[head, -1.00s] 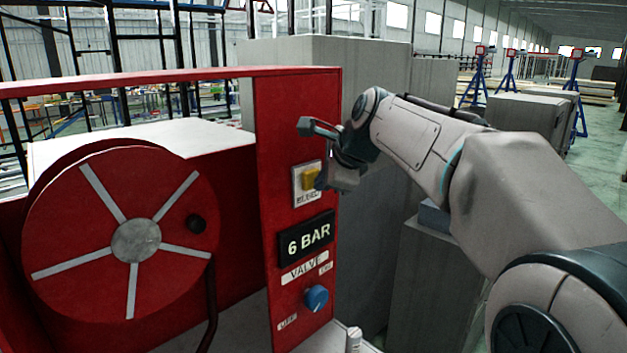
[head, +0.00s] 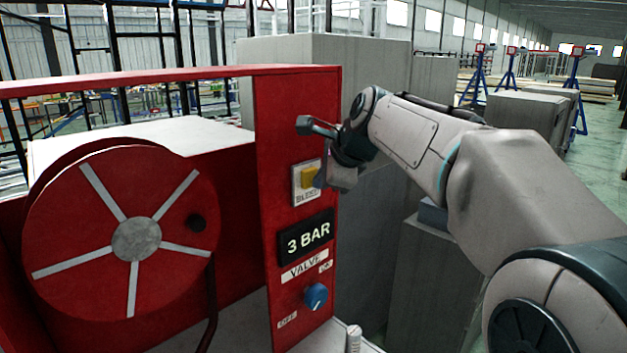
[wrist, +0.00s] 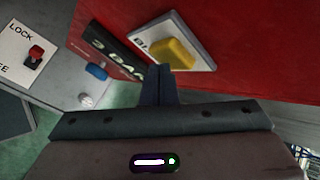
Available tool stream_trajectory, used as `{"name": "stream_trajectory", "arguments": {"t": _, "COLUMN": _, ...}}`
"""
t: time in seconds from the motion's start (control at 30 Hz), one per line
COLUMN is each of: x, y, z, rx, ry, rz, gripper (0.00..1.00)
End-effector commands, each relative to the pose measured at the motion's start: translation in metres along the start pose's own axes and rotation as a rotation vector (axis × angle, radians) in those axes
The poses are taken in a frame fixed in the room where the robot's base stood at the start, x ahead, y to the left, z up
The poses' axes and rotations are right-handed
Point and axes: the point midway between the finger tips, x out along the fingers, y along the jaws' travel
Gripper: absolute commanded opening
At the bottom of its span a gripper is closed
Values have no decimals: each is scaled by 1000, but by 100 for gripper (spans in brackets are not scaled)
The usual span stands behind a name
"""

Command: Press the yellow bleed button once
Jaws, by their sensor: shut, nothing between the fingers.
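The yellow bleed button (head: 308,177) sits on a pale plate on the red panel, above the pressure display (head: 307,239), which reads 3 BAR. In the wrist view the yellow button (wrist: 172,53) stands out from its plate, partly behind my fingertips. My gripper (head: 319,178) is at the right side of the button, its dark fingers closed together and empty. It also shows in the wrist view (wrist: 159,70), with the fingertips at the button's near edge. I cannot tell whether they touch it.
A blue valve knob (head: 316,297) is low on the panel. A red hose reel (head: 70,225) stands to the left. The wrist view also shows a red lever (wrist: 36,52) on a plate marked LOCK. Grey blocks (head: 440,270) stand to the right.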

Motion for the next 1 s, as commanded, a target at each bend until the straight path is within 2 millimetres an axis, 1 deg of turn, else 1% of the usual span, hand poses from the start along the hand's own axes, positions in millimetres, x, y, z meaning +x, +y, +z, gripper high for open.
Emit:
{"name": "stream_trajectory", "arguments": {"t": 0.23, "x": -9, "y": 8, "z": -6, "rx": 0, "ry": 0, "rz": 0, "gripper": 0}}
{"name": "stream_trajectory", "arguments": {"t": 0.67, "x": -12, "y": 10, "z": -9, "rx": 1, "ry": 1, "rz": 0, "gripper": 0}}
{"name": "stream_trajectory", "arguments": {"t": 1.0, "x": -33, "y": 26, "z": -25, "rx": 2, "ry": 0, "rz": -2, "gripper": 0}}
